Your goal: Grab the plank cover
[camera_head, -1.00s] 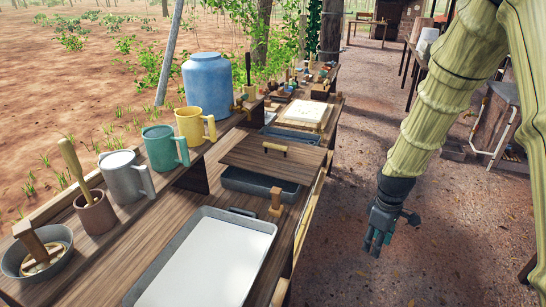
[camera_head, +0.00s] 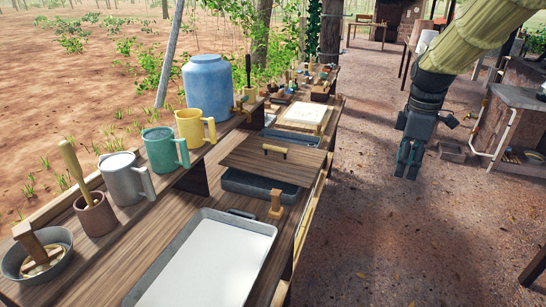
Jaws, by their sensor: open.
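The plank cover (camera_head: 262,165) is a flat brown wooden board with a light wooden handle (camera_head: 276,149) on top. It lies over a grey tray (camera_head: 262,191) on the wooden workbench, a little askew, and the tray's near part shows below it. My gripper (camera_head: 408,170) is dark grey, open and empty. It points downward over the dirt ground, to the right of the bench and apart from the cover.
A tray with a white sheet (camera_head: 210,262) lies at the front, with a small wooden stamp (camera_head: 276,204) beside the covered tray. Yellow (camera_head: 195,127), green (camera_head: 165,150) and grey (camera_head: 126,178) mugs and a blue barrel (camera_head: 212,85) stand on the raised shelf. The ground right of the bench is clear.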

